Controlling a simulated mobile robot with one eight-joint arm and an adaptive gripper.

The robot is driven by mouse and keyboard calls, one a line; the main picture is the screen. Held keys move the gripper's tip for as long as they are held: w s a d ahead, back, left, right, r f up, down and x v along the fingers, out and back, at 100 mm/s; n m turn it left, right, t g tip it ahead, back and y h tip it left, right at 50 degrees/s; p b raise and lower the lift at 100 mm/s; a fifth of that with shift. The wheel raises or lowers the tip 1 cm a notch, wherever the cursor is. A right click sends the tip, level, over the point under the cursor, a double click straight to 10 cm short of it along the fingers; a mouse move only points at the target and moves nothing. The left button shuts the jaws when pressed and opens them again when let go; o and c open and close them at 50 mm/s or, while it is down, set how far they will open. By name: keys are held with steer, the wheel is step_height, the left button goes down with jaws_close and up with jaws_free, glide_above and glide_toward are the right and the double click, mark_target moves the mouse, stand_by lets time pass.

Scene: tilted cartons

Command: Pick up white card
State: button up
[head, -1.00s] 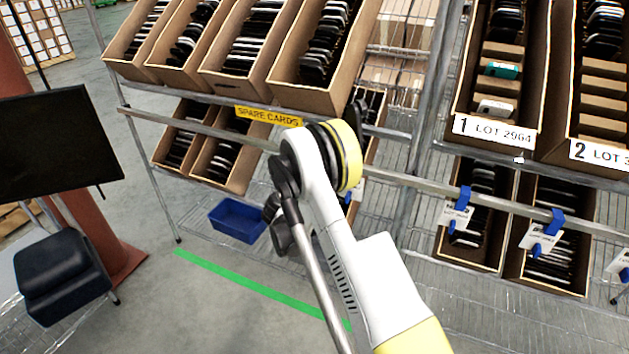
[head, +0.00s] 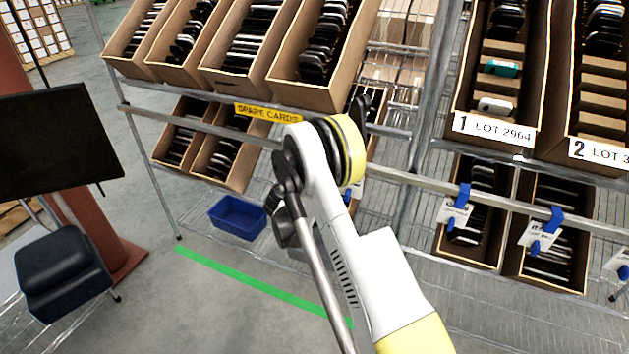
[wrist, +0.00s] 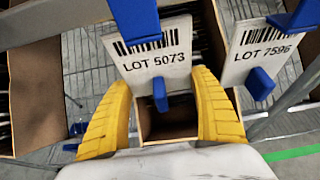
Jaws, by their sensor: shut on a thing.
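In the wrist view, a white card (wrist: 150,52) printed with a barcode and LOT 5073 sits between the two yellow fingers of my gripper (wrist: 163,85). The fingers are at its left and right edges, shut on it. A blue clip (wrist: 135,18) is at its top edge and a blue tab (wrist: 160,97) is at its lower part. The card still appears at the clip. A second white card (wrist: 260,48), LOT 7596, hangs to the right, outside the fingers. In the head view my arm hides the gripper and most of the held card.
More white cards (head: 455,213) hang from blue clips along the shelf rail (head: 400,178). Cartons of dark items (head: 470,240) stand behind and below it. A yellow SPARE CARDS sign (head: 268,114) is on the shelf at left. A blue bin (head: 238,217) sits low, near bare floor.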

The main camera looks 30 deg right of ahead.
steer(key=s+a+b, duration=0.2)
steer(key=s+a, duration=0.9)
steer(key=a, duration=0.3)
steer(key=s+a+r+n+t+y, duration=0.2)
steer(key=s+a+r+n+y, duration=0.1)
steer(key=r, duration=0.6)
steer(key=s+a+r+n+t+y, duration=0.2)
steer(key=s+a+r+n+y, duration=0.1)
steer(key=r, duration=0.7)
steer(key=shift+s+a+r+n+y, duration=0.15)
steer(key=shift+s+a+n+y, duration=0.3)
steer(key=shift+s+a, duration=0.7)
steer(key=shift+w, duration=0.1)
